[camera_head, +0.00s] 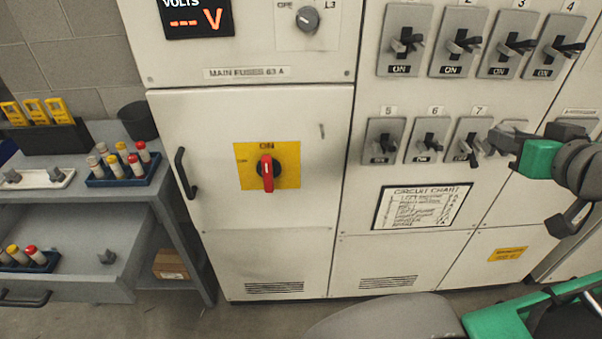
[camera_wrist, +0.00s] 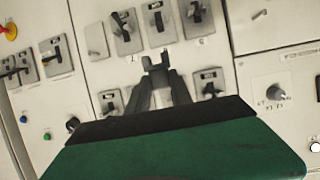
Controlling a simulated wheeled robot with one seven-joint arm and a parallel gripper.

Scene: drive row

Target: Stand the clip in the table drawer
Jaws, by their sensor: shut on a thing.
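My gripper (camera_head: 505,138) is at the right in the head view, in front of the breaker panel just right of switch 7. In the wrist view my gripper (camera_wrist: 160,80) has its fingers shut on a small dark grey notched clip (camera_wrist: 156,62). I cannot tell whether the clip touches a switch behind it. The table drawer (camera_head: 75,280) stands open at the lower left, far from my gripper. In it are a rack of capped cylinders and a grey clip-like piece (camera_head: 107,257) towards its right.
The grey table (camera_head: 110,190) carries a blue rack (camera_head: 115,182) of capped cylinders, a white tray (camera_head: 35,180) with grey pieces, a black cup (camera_head: 138,121) and yellow devices (camera_head: 35,111). A cardboard box (camera_head: 170,265) sits below. Cabinet with red rotary switch (camera_head: 267,173) stands between.

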